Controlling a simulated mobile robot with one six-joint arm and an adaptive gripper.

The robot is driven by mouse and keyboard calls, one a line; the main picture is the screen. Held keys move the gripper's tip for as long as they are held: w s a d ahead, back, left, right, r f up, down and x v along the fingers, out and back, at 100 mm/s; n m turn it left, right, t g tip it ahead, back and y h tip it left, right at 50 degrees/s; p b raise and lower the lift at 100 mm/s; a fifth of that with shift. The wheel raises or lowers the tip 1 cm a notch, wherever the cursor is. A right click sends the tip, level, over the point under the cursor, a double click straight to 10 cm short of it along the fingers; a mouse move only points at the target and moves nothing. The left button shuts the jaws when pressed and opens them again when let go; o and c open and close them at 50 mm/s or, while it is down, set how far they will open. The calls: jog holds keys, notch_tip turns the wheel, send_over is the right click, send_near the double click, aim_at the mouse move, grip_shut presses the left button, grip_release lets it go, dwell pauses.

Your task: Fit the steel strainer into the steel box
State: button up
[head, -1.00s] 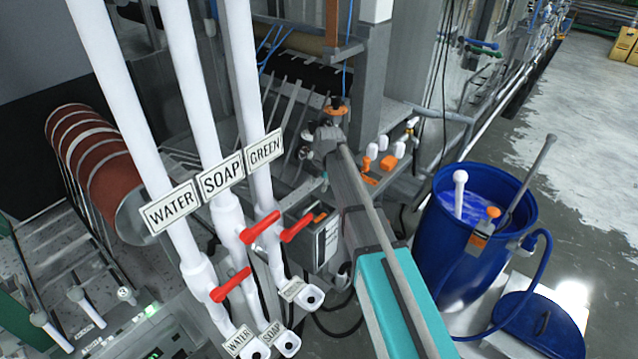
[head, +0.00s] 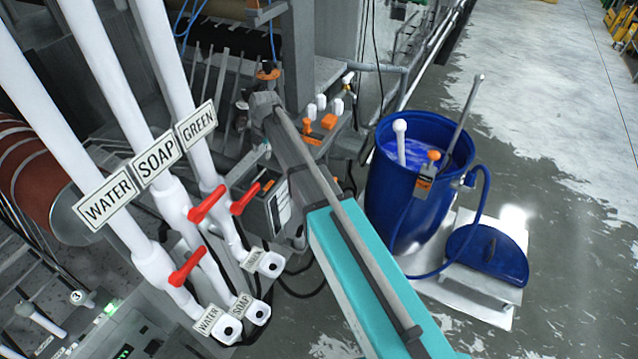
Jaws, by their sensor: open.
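I cannot make out the steel strainer or the steel box in the head view. My gripper is not in view, so its place relative to them does not show.
Several white pipes with WATER, SOAP and GREEN signs (head: 156,162) and red valve handles (head: 207,203) stand at left. Wet floor (head: 575,150) lies open beyond.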

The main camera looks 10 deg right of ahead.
jog(key=s+d+m+h, duration=0.1)
jog(key=s+d+m, duration=0.9)
jog(key=s+m, duration=0.2)
jog(key=s+d+m+g, duration=0.1)
jog(key=s+d+m, duration=0.9)
jog(key=s+m, duration=0.3)
jog(key=m, duration=0.3)
jog(key=shift+d+f+h, duration=0.2)
jog(key=shift+d+h, duration=0.1)
jog(key=shift+h, duration=0.1)
jog(key=shift+f, duration=0.15)
